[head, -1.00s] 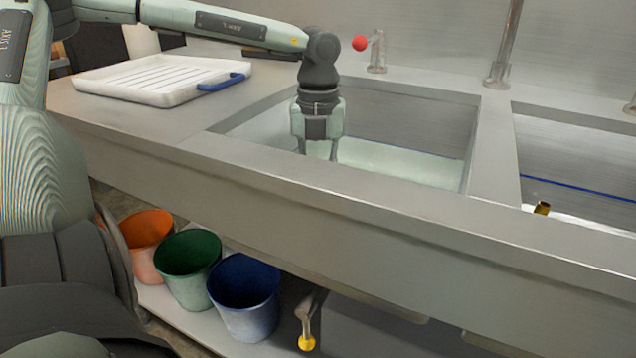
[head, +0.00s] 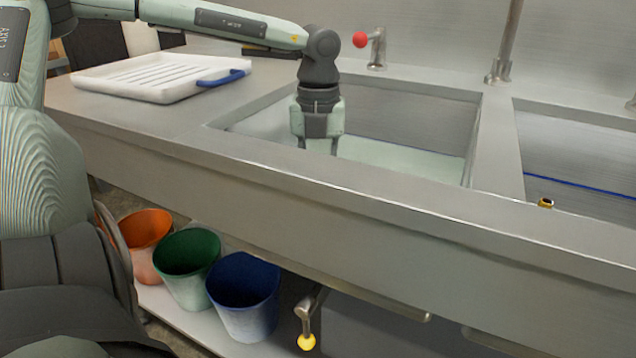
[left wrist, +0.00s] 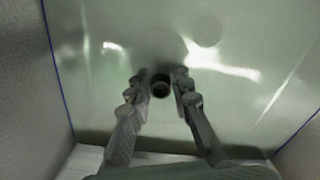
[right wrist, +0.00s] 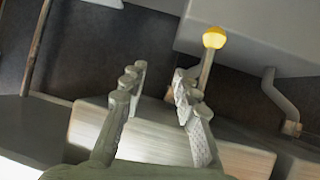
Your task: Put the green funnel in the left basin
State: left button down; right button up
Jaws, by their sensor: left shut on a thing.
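My left gripper (head: 318,146) points straight down inside the left basin (head: 400,158); the front rim hides what is below its fingertips. In the left wrist view my left gripper (left wrist: 163,82) has its fingers around a small dark round piece with an open top (left wrist: 160,87). I take it to be the green funnel's spout; its colour and the rest of its shape do not show clearly. The basin floor (left wrist: 240,100) below is pale green and shiny. My right gripper (right wrist: 162,75) is open and empty, beside the counter's underside.
A white ribbed tray (head: 100,84) lies left on the counter. Orange (head: 148,230), green (head: 188,255) and blue (head: 245,290) buckets stand below. A red-knobbed tap (head: 361,40) is behind the basin. The right basin (head: 585,165) holds a brass piece (head: 546,203). A yellow-knobbed valve (head: 306,341) hangs underneath.

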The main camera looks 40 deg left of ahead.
pick_arm(q)
jog(key=c, duration=0.8)
grip_release()
